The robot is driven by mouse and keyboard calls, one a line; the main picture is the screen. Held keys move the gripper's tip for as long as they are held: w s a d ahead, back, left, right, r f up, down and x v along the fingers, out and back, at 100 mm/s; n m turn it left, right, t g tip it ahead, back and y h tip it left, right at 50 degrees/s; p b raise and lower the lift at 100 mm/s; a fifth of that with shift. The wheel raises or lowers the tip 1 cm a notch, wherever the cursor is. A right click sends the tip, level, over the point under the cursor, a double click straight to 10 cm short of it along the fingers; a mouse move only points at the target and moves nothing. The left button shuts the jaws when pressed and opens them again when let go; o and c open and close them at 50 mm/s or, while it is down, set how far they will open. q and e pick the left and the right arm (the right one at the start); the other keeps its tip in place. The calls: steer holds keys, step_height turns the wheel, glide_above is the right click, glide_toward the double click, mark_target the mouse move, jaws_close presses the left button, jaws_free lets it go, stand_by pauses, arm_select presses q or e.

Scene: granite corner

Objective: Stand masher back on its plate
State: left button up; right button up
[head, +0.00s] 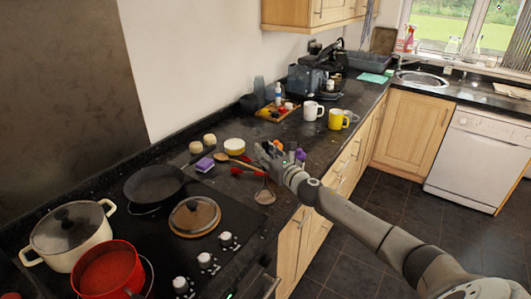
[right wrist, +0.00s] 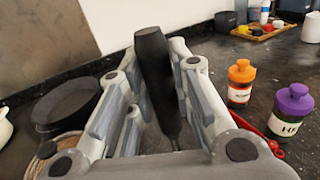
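The masher's black handle (right wrist: 152,65) stands nearly upright, leaning a little, between the fingers of my right gripper (right wrist: 153,60) in the right wrist view. A thin dark shaft runs down below the handle. The masher's plate is hidden behind the gripper, so I cannot tell whether it touches the counter. In the head view, my right gripper (head: 268,156) is low over the granite counter (head: 325,142), and the masher is mostly hidden. My left gripper is out of view.
An orange-capped jar (right wrist: 240,84) and a purple-capped jar (right wrist: 291,112) stand close right of the gripper. A round utensil (head: 265,196) and a red-handled one (head: 240,171) lie nearby. The hob holds a black pan (head: 154,183). Mugs (head: 313,111) stand farther back.

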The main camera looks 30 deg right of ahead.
steer(key=o, duration=0.4)
steer(key=shift+s, duration=0.1)
steer(key=s, duration=1.1)
steer(key=shift+s+a, duration=0.15)
steer(key=shift+s, duration=0.25)
